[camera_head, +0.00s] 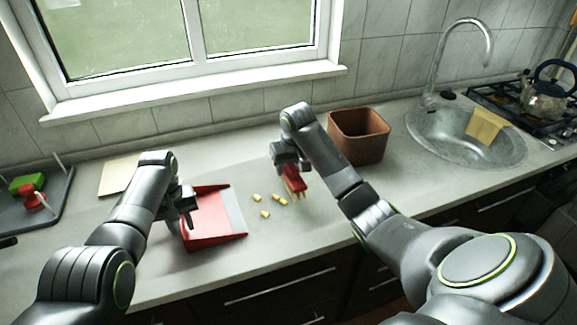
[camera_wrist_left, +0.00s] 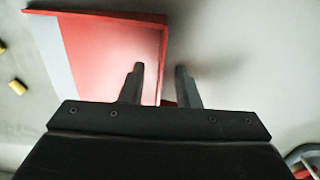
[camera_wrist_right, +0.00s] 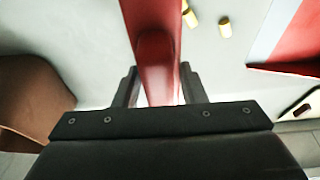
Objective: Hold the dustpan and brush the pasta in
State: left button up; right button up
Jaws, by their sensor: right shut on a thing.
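The red dustpan (camera_head: 203,230) lies on the counter with its grey lip facing right. My left gripper (camera_head: 187,212) is over its left side; in the left wrist view the dustpan (camera_wrist_left: 115,45) has its side wall reaching between the spread fingers (camera_wrist_left: 160,85), which look open. Its handle is mostly hidden. My right gripper (camera_head: 291,168) is shut on the red brush (camera_head: 294,180), bristles down; its handle (camera_wrist_right: 155,50) runs between the fingers in the right wrist view. Several yellow pasta pieces (camera_head: 265,213) lie on the counter between dustpan and brush.
A brown bin (camera_head: 358,136) stands behind and right of the brush. The sink (camera_head: 465,140) with a yellow cloth and the stove (camera_head: 530,105) are further right. A beige board (camera_head: 120,175) and a dark rack (camera_head: 40,205) are at left. The front counter is clear.

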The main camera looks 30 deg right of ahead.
pick_arm(q)
jog(key=shift+f, duration=0.55)
jog(key=shift+a, duration=0.1)
grip_shut()
dwell(0.6)
